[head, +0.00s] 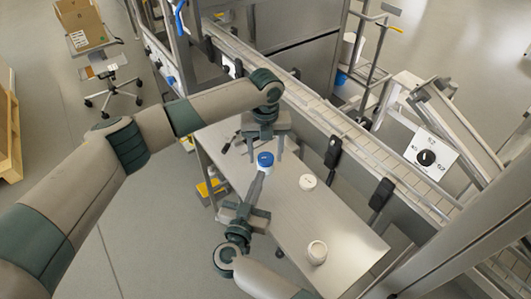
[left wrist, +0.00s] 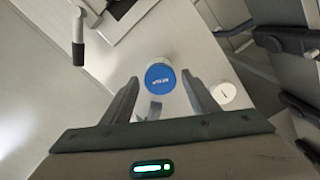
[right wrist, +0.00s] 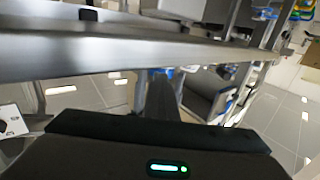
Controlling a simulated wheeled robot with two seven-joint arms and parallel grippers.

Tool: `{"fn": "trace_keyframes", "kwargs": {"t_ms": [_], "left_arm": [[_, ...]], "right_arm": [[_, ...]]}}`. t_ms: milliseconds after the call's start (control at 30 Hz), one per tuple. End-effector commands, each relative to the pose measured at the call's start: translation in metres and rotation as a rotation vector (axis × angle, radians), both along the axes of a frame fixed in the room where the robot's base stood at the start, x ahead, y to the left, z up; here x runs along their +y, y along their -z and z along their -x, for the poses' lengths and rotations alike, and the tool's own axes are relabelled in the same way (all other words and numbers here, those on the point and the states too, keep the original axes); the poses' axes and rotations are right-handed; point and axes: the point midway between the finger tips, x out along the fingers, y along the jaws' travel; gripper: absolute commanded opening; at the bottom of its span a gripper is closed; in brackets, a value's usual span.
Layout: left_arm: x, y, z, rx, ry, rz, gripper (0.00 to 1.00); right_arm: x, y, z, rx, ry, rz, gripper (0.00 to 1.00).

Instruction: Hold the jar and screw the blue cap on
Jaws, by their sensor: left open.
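A white jar with a blue cap on top (head: 265,160) stands on the table. In the left wrist view the blue cap (left wrist: 160,79) faces me, a little beyond and between my left fingertips. My left gripper (head: 263,150) is open above and around the cap's sides, without visible contact. My right gripper (head: 261,177) reaches low from the front, its fingertips at or beside the jar. Whether it touches or grips the jar cannot be told. The right wrist view shows no clear jar. How tightly the cap sits is not visible.
Two white jars or lids stand on the metal table (head: 290,225): one to the right (head: 307,182) and one nearer the front (head: 317,252). A conveyor rail (head: 340,125) runs behind the table. Dark tools lie at the table's left end.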

Motion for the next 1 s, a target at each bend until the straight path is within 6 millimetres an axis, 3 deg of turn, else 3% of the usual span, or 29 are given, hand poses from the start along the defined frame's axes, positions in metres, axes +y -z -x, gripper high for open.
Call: {"fn": "trace_keyframes", "kwargs": {"t_ms": [500, 1000], "left_arm": [[-0.0008, 0.0005, 0.0006, 0.001, -0.454, 0.001, 0.54], [-0.0007, 0.0001, 0.0004, 0.001, -0.526, 0.001, 0.54]], "right_arm": [[0.0, 0.0, 0.0, 0.0, 0.0, 0.0, 0.0], [0.0, 0.0, 0.0, 0.0, 0.0, 0.0, 0.0]]}}
